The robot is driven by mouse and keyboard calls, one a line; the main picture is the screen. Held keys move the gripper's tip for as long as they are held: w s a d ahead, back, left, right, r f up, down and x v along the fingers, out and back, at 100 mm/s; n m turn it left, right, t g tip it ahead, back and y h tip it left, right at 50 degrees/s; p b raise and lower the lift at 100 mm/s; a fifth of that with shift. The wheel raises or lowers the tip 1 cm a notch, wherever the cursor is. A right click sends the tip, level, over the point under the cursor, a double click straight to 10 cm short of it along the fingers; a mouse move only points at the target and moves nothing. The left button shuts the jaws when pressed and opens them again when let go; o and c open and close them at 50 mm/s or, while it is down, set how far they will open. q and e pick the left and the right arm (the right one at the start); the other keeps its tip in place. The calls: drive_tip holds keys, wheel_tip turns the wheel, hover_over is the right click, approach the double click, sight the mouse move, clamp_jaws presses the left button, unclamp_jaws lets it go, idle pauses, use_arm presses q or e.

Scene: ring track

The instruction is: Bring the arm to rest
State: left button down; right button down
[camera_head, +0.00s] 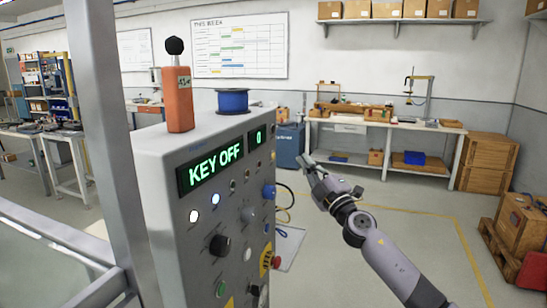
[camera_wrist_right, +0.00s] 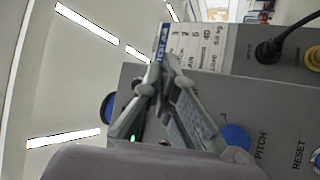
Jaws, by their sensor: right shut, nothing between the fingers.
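My right arm (camera_head: 372,241) reaches in from the lower right in the head view. My right gripper (camera_head: 309,166) is shut and empty, held in the air to the right of a grey control cabinet (camera_head: 190,150). In the right wrist view the fingers (camera_wrist_right: 166,72) are closed together in front of the cabinet's face (camera_wrist_right: 235,85). A gap shows between gripper and cabinet in the head view. My left gripper is not in view.
The cabinet's display (camera_head: 209,167) reads KEY OFF. An orange handheld device (camera_head: 178,100) and a blue spool (camera_head: 233,101) stand on top. Knobs and buttons cover its front. A metal post (camera_head: 108,130) is at left. Open floor lies right, before a workbench (camera_head: 385,125) and crates (camera_head: 488,160).

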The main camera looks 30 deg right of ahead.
drive_tip(key=s+d+f+m+g+h, duration=0.1)
drive_tip(key=s+f+m+g+h, duration=0.2)
drive_tip(key=f, duration=1.8)
drive_tip(key=s+f+m+g, duration=0.1)
drive_tip(key=f+m+g, duration=0.35)
drive_tip(key=f, duration=1.65)
drive_tip(key=s+a+f+g, duration=0.2)
drive_tip(key=s+f, duration=0.3)
drive_tip(key=f, duration=0.3)
drive_tip(key=s+a+f+g, duration=0.15)
drive_tip(key=s+f, duration=0.25)
drive_tip(key=f, duration=0.5)
drive_tip(key=s+a+f+m+g+y, duration=0.1)
drive_tip(key=s+a+f+m+g, duration=0.35)
drive_tip(key=s+f, duration=1.3)
drive_tip(key=s+a+f+g, duration=0.2)
drive_tip(key=s+a, duration=0.2)
drive_tip(key=s, duration=0.5)
drive_tip(key=s+a+f+g+y, duration=0.1)
drive_tip(key=s+a, duration=0.4)
drive_tip(key=s, duration=0.5)
drive_tip(key=s+a+f+g, duration=0.3)
drive_tip(key=s+a+f, duration=0.2)
drive_tip(key=s, duration=0.5)
drive_tip(key=shift+s+f+y, duration=0.15)
drive_tip(key=shift+f+y, duration=0.05)
drive_tip(key=shift+y, duration=0.1)
drive_tip(key=shift+g, duration=0.25)
